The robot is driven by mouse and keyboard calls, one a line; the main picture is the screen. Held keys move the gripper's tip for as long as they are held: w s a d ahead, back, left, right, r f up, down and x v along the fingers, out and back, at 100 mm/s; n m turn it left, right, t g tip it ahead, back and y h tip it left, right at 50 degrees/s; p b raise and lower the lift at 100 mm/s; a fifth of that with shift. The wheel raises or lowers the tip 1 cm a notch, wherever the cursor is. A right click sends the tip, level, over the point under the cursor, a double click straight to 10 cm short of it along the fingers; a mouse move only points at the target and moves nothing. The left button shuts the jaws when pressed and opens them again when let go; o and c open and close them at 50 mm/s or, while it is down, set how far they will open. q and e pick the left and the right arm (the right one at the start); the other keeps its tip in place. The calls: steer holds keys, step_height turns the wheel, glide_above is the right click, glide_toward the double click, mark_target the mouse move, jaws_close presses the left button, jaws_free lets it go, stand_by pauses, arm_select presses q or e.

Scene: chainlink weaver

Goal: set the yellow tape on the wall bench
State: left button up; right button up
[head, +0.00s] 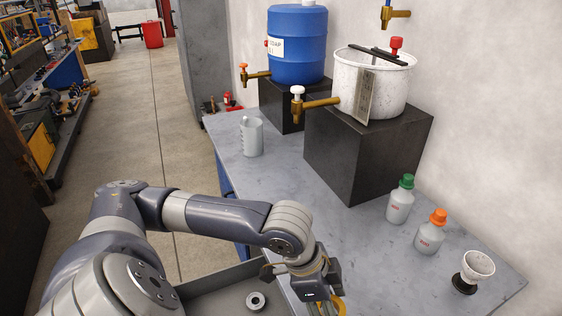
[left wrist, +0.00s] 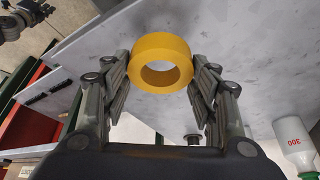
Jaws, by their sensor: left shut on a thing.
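The yellow tape (left wrist: 160,43) is a thick ring held between the fingers of my left gripper (left wrist: 161,75) in the left wrist view. In the head view only a yellow edge of the tape (head: 341,306) shows beside my left gripper (head: 322,290), at the bottom of the picture. The gripper is over the near edge area of the grey wall bench (head: 285,165). The bench surface shows behind the tape in the left wrist view (left wrist: 255,50). I cannot tell the exact gap between tape and bench. My right gripper is not seen.
On the bench stand a grey jug (head: 251,137), a green-capped bottle (head: 400,203), an orange-capped bottle (head: 430,236) and a white cup (head: 476,268). A dark block (head: 360,150) carries a white pot (head: 385,85). The bench middle is clear. A small metal ring (head: 256,301) lies in a grey tray.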

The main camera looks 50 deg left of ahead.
arm_select(q)
steer(key=s+m, duration=0.1)
steer(key=s+r+m+g+p, duration=0.1)
steer(key=s+r+m+p, duration=0.1)
steer(key=s, duration=0.1)
steer(key=shift+a+m+h, duration=0.1)
steer(key=shift+m+h, duration=0.3)
steer(key=shift+s+r+m+g+p, duration=0.15)
steer(key=shift+s+m+g+p, duration=0.35)
steer(key=shift+s+m+p, duration=0.25)
steer(key=shift+w, duration=0.45)
steer(key=p, duration=0.3)
glide_above(348, 283)
steer(key=a, duration=0.1)
steer(key=shift+s+a+f, duration=0.15)
steer(key=shift+s+f, duration=0.05)
steer(key=shift+f, duration=0.55)
steer(key=shift+w+f, duration=0.1)
step_height(348, 283, down, 3)
steer(key=shift+a+f+p, duration=0.1)
steer(key=shift+f+p, duration=0.05)
steer(key=shift+p, duration=0.6)
steer(key=shift+f, duration=0.1)
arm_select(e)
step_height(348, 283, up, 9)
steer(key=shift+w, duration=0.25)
